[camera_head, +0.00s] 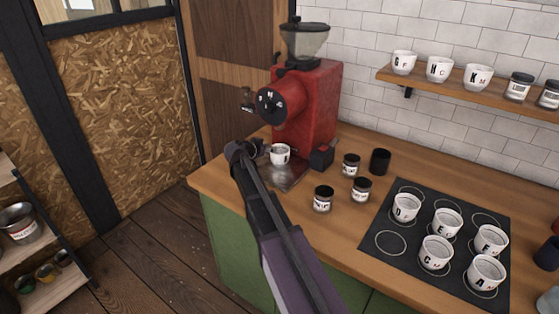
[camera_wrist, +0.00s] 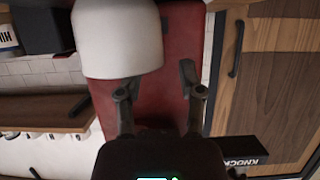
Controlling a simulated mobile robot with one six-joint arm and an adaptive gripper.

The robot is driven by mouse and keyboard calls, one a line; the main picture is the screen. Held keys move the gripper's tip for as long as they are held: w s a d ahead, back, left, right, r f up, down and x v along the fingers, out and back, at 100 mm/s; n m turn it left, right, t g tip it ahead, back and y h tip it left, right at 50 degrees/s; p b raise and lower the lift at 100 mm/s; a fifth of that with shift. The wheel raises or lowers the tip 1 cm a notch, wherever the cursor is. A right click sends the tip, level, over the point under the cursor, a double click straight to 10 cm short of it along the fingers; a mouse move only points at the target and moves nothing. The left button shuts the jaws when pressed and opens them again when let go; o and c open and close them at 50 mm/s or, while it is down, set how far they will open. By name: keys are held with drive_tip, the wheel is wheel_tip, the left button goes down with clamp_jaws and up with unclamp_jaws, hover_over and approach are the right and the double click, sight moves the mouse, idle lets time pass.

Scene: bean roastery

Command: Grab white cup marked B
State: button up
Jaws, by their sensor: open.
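A white cup (camera_head: 280,154) is at the front of the red grinder in the head view, right beside the end of my arm. Its marking is too small to read there. My gripper (camera_head: 258,149) is partly hidden by my own arm. In the wrist view a plain white cup (camera_wrist: 117,40) fills the upper middle, with no letter visible on the side shown. My open gripper (camera_wrist: 155,85) has its fingers pointing toward it; the left finger lies below the cup, the right one to its right. I cannot tell whether they touch it.
The red grinder (camera_head: 316,100) stands behind the cup. Several small jars and a black cup (camera_head: 380,161) are to the right. A black mat (camera_head: 391,244) holds cups marked D, E, F, C and A. A wall shelf (camera_head: 440,86) holds more marked cups and jars.

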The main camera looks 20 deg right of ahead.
drive_tip(key=shift+x, duration=1)
clamp_jaws()
